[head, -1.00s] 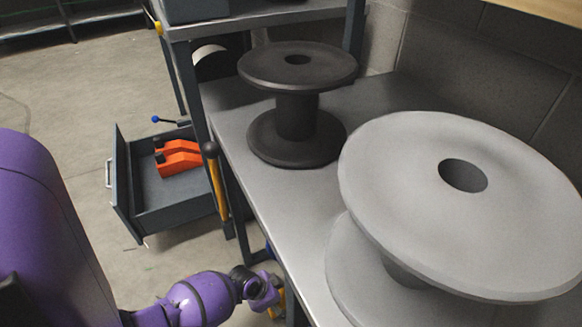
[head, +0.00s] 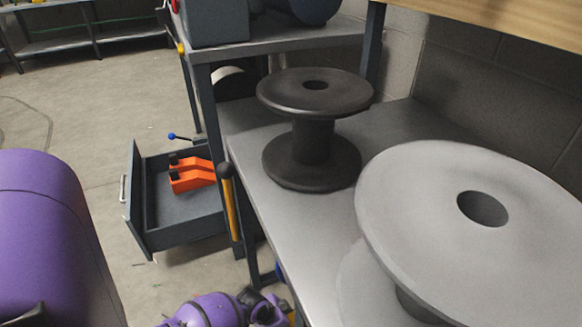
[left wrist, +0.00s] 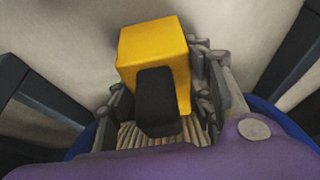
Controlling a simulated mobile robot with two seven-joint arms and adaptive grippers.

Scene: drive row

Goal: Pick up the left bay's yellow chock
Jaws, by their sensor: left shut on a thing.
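The yellow chock (left wrist: 155,47) with a black block-shaped part fills the middle of the left wrist view. My left gripper (left wrist: 165,108) is shut on it, with grey fingers on both sides of the chock. In the head view my left gripper (head: 268,308) is at the bottom edge, beside the front of the bench, and a little yellow shows by it. Most of the chock is hidden there. My right gripper is not in view.
A grey bench (head: 240,150) carries a dark spool (head: 313,140) and a large light grey spool (head: 420,200). An open drawer (head: 170,225) holds orange chocks (head: 192,177). A yellow lever with a black knob (head: 229,195) stands at the bench edge. Open floor lies at left.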

